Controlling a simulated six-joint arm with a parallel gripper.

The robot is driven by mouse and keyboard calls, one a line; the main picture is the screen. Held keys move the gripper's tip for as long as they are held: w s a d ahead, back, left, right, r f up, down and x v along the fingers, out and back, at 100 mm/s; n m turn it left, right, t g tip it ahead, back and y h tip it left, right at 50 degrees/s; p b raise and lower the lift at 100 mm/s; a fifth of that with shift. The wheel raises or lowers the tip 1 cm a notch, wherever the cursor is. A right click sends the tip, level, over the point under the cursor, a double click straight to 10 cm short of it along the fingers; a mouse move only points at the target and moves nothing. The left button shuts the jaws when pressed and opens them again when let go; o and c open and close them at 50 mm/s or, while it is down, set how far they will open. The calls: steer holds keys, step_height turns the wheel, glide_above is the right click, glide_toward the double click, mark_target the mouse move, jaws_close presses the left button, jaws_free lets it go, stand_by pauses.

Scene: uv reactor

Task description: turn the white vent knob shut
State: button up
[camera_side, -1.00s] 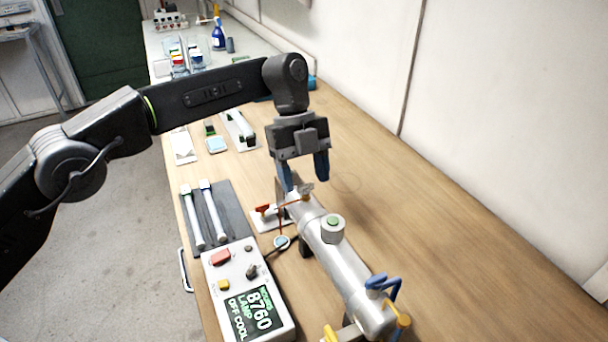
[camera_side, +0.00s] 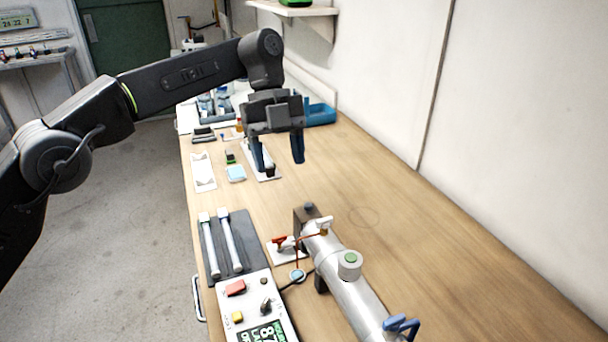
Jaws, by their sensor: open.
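The metal reactor cylinder (camera_side: 350,288) lies along the bench in the lower middle. A small white knob (camera_side: 322,223) sits at its far end, beside a brass fitting; I take it for the vent knob. My gripper (camera_side: 278,160) is open and empty, pointing down with blue fingers. It is above the bench, up and to the left of the knob in the picture, and apart from it.
A control box (camera_side: 250,300) with red and yellow buttons stands left of the cylinder. Two white tubes (camera_side: 220,243) lie on a dark mat. A red-handled part (camera_side: 284,243) stands between mat and cylinder. A blue bin (camera_side: 318,115) is farther back. The bench right of the cylinder is clear.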

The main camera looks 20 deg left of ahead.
steer(key=shift+w+a+r, duration=0.1)
steer(key=shift+a+r, duration=0.4)
steer(key=shift+a, duration=0.35)
steer(key=shift+a+r, duration=0.45)
steer(key=shift+a, duration=0.35)
steer(key=s+a+r+n+t+y, duration=0.1)
steer(key=s+a+r+n+t, duration=0.5)
steer(key=s+a+n, duration=0.65)
steer(key=s+a+f+n+t+y, duration=0.1)
steer(key=s+a+f+n, duration=0.1)
steer(key=s+f+n, duration=0.3)
steer(key=s+a+f+n+t+y, duration=0.1)
steer(key=s+f+n, duration=0.3)
steer(key=s+n, duration=0.5)
steer(key=s+a, duration=0.1)
steer(key=s, duration=0.2)
steer(key=shift+a+f+n+t, duration=0.15)
steer(key=shift+f+n+t, duration=0.2)
steer(key=shift+t, duration=0.05)
